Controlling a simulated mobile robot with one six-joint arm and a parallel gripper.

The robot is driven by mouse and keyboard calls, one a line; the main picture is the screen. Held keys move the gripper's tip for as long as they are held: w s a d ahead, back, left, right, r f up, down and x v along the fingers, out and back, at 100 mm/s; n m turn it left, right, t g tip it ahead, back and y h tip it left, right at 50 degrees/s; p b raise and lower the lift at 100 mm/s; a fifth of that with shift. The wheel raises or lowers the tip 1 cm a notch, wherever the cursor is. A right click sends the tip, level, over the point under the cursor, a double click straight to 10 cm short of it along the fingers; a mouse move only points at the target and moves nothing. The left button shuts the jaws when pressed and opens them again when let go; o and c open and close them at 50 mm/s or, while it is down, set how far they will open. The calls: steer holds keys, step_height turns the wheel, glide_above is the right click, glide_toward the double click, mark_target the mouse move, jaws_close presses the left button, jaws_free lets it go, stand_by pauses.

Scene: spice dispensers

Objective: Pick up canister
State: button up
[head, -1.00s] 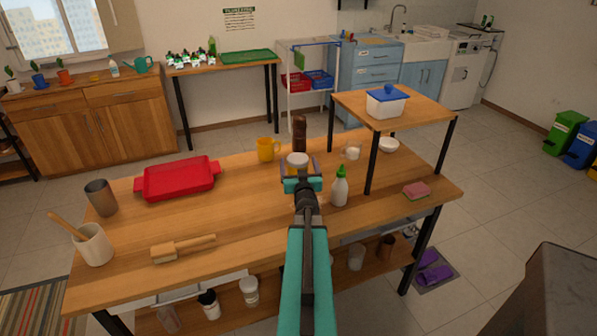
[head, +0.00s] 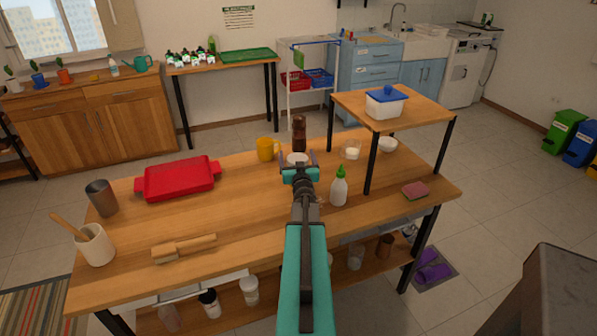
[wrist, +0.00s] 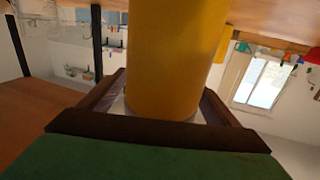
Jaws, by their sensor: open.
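The canister has a white lid (head: 297,158) and a yellow-orange body (wrist: 170,50). It stands on the wooden table, mostly hidden behind my gripper in the head view. My gripper (head: 298,163) is open, with one finger on each side of the canister. In the wrist view, which is upside down, the dark fingers flank the canister near its white lid end. I cannot tell whether either finger touches it.
A yellow mug (head: 267,149) stands left of the canister and a dark brown pepper mill (head: 299,133) behind it. A white bottle with a green tip (head: 339,187) is to the right, near my arm.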

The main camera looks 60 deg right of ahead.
steer(key=shift+c, duration=0.4)
steer(key=c, duration=1.2)
steer(key=shift+o, duration=0.2)
steer(key=shift+r, duration=0.1)
steer(key=shift+r+p, duration=0.8)
steer(key=shift+r, duration=4.15)
